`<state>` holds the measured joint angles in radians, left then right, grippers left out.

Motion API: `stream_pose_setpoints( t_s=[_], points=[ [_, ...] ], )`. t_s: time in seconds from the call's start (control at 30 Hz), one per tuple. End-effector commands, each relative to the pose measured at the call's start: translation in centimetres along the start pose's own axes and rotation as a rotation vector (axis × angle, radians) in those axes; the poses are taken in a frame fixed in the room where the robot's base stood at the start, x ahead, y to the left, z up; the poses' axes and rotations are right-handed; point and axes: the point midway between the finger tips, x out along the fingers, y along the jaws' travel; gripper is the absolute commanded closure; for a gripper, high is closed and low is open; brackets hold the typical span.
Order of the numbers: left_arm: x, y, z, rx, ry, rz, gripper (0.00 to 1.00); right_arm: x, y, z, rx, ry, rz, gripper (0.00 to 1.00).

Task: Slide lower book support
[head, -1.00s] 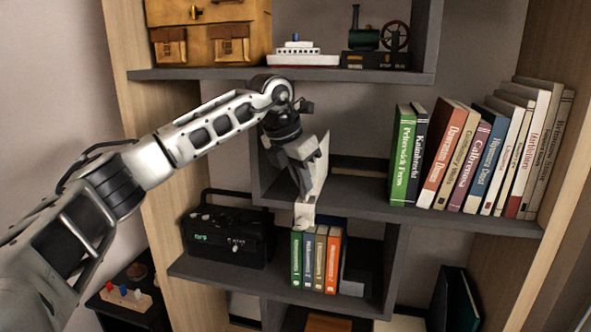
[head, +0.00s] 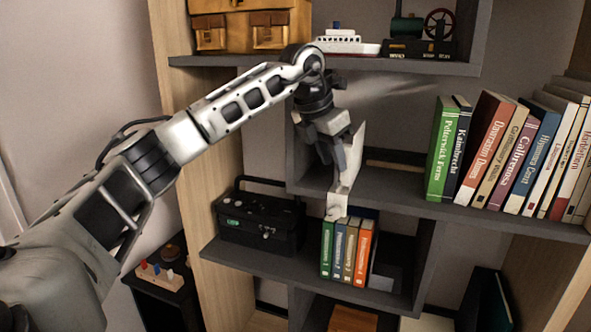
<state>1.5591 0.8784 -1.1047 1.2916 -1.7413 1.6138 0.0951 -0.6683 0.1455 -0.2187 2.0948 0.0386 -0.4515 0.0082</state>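The lower shelf holds a short row of books (head: 346,252) in green, blue, tan and orange, standing upright. A grey piece that looks like the lower book support (head: 383,275) stands just right of the orange book, partly hidden by the books. My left gripper (head: 338,208) reaches down in front of the upper shelf, its pale fingertips at the top of the green and blue books. I cannot tell whether it touches them, or whether its fingers are apart. My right gripper is not in view.
A black radio (head: 260,222) stands left of the lower books. Taller books (head: 510,150) fill the right of the shelf above. A toy ship (head: 346,45) and a steam engine model (head: 420,40) sit on the top shelf. A vertical divider (head: 427,265) closes the lower compartment's right side.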

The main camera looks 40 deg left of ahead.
Motion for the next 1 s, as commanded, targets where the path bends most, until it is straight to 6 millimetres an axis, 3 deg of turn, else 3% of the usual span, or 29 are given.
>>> stream_pose_setpoints(
  t_s=[0.3, 0.5, 1.0],
  points=[
    [-2.8, 0.3, -7.2, 0.0, 0.0, 0.004, 0.7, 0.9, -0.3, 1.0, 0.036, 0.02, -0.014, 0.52],
    [-4.1, 0.3, -10.1, -0.001, 0.0, 0.001, 0.7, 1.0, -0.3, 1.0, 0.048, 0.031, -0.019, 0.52],
    [-4.8, 0.3, -11.1, 0.0, 0.0, 0.0, 0.7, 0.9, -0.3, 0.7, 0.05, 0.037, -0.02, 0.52]
  ],
)
